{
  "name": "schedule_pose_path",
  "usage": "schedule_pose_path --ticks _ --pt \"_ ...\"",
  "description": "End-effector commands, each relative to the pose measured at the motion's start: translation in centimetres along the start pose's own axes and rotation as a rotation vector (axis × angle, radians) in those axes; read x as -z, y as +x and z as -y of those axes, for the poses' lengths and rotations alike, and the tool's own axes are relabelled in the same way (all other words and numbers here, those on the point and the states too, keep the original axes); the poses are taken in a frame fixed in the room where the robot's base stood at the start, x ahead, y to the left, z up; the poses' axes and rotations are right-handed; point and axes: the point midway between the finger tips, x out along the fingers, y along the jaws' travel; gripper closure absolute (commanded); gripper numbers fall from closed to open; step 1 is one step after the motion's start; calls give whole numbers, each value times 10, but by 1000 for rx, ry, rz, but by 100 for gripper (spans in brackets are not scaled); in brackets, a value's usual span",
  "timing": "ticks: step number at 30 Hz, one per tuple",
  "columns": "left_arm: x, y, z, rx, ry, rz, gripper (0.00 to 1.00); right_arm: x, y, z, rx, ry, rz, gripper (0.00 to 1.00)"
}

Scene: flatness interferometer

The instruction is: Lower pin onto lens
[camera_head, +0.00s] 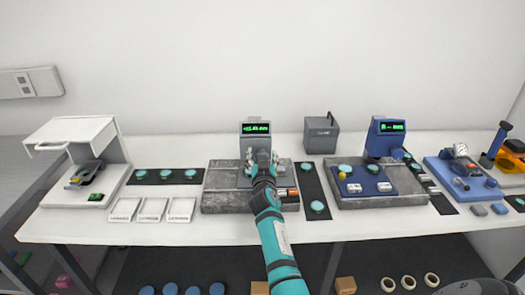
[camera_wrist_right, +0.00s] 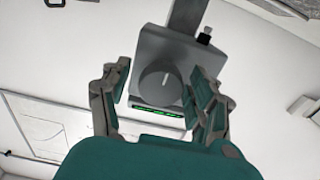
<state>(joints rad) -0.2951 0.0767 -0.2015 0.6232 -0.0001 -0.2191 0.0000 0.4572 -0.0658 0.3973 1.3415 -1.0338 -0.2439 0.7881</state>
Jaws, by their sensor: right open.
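A grey gauge head (camera_head: 255,139) with a green lit display stands on a dark grey stone base (camera_head: 222,190) at the middle of the bench. My right gripper (camera_head: 261,160) is in front of this gauge, below its display, and covers its lower part. In the right wrist view the grey gauge body (camera_wrist_right: 192,47) carries a round knob (camera_wrist_right: 160,84). The open fingers of my right gripper (camera_wrist_right: 161,80) stand on either side of the knob, with gaps visible. The pin and any lens under it are hidden by my gripper and arm. My left gripper is not in view.
A second, blue gauge (camera_head: 384,138) stands on another stone base to the right. A dark strip with teal discs (camera_head: 165,176) and white trays (camera_head: 152,209) lie to the left. A grey box (camera_head: 321,135) stands behind. Orange-ended cylinders (camera_head: 287,193) lie near my wrist.

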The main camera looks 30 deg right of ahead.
Motion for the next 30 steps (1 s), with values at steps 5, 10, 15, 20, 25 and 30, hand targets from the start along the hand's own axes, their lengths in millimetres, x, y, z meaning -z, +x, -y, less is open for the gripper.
schedule_pose_path --ticks 5,10,15,20,25,30 --pt "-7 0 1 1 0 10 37 0 0 1 0 0 1 38" --pt "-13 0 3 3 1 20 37 0 0 0 0 0 1 42" --pt "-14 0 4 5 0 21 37 0 0 0 0 0 1 64" --pt "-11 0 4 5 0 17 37 0 0 0 0 0 1 85" --pt "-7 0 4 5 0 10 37 0 0 0 0 -2 1 94" --pt "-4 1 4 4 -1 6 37 -1 0 0 0 -30 1 94"
